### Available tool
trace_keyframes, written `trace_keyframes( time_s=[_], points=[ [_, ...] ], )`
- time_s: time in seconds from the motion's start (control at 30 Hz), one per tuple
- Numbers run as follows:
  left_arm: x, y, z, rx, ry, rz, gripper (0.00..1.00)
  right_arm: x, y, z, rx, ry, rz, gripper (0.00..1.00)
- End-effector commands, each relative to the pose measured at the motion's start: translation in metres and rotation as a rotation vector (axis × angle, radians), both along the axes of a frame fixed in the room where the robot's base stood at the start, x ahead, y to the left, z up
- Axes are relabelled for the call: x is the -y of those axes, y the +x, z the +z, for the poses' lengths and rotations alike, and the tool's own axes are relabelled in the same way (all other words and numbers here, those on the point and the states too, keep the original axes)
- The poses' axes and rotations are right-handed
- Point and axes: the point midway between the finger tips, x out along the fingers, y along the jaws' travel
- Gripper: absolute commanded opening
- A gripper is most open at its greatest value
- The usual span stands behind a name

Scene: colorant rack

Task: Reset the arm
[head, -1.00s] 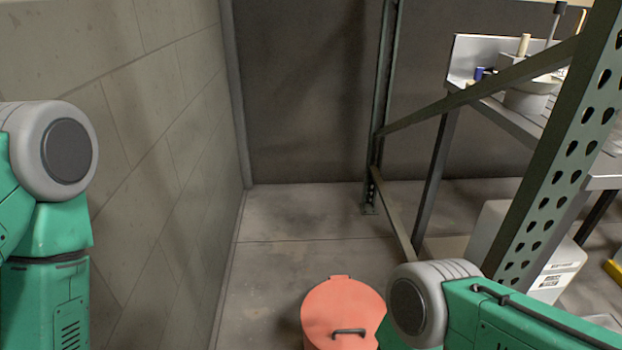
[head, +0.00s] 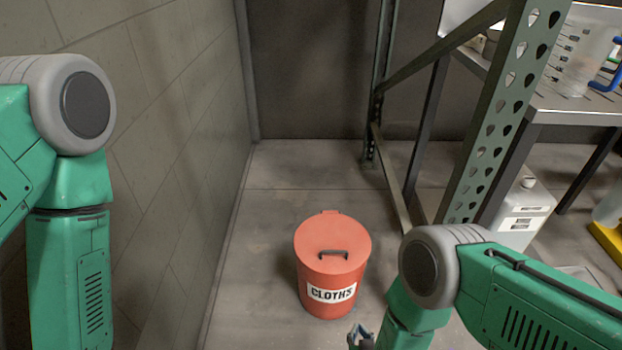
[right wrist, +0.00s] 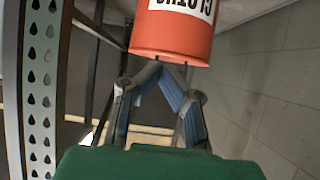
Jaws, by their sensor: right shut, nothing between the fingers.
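My right arm comes in from the right in the head view, bent at a grey joint. My right gripper (head: 360,338) shows at the bottom edge of that view, partly cut off, in front of the red bin. In the right wrist view its fingers (right wrist: 163,68) come together at the tips with nothing between them. The red bin (head: 317,290) labelled CLOTHS stands upright on the floor, its lid closed. It also shows upside down beyond the fingers in the right wrist view (right wrist: 172,38). My left arm is at the left, but its gripper is out of view.
A block wall (head: 160,130) runs along the left. A green perforated rack post (head: 490,130) stands close to my right arm. Behind it are a metal table (head: 572,108) with containers and a white jug (head: 522,215) on the floor. The floor around the bin is open.

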Motion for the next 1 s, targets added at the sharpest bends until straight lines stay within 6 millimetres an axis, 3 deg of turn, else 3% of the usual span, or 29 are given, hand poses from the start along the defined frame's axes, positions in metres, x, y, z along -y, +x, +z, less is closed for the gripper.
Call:
trace_keyframes(
  time_s=[0.27,0.47,0.67,0.8,0.9,1.0],
  points=[
    [0.0,0.001,0.018,0.003,0.0,0.0,0.18,0.034,-0.012,0.023,-0.153,-0.026,0.045,0.0],
    [0.0,0.001,0.034,0.002,0.0,0.0,0.18,0.068,-0.037,0.05,-0.324,-0.047,0.071,0.0],
    [0.0,0.001,0.058,0.002,0.0,0.0,0.18,0.116,-0.092,0.105,-0.59,-0.063,0.079,0.0],
    [0.0,0.001,0.075,0.002,0.0,0.0,0.18,0.146,-0.152,0.16,-0.811,-0.056,0.07,0.0],
    [0.0,0.001,0.082,0.002,0.0,0.0,0.18,0.156,-0.185,0.188,-0.921,-0.047,0.063,0.0],
    [0.0,0.001,0.085,0.002,0.0,0.0,0.18,0.161,-0.205,0.204,-0.985,-0.04,0.056,0.0]
  ],
)
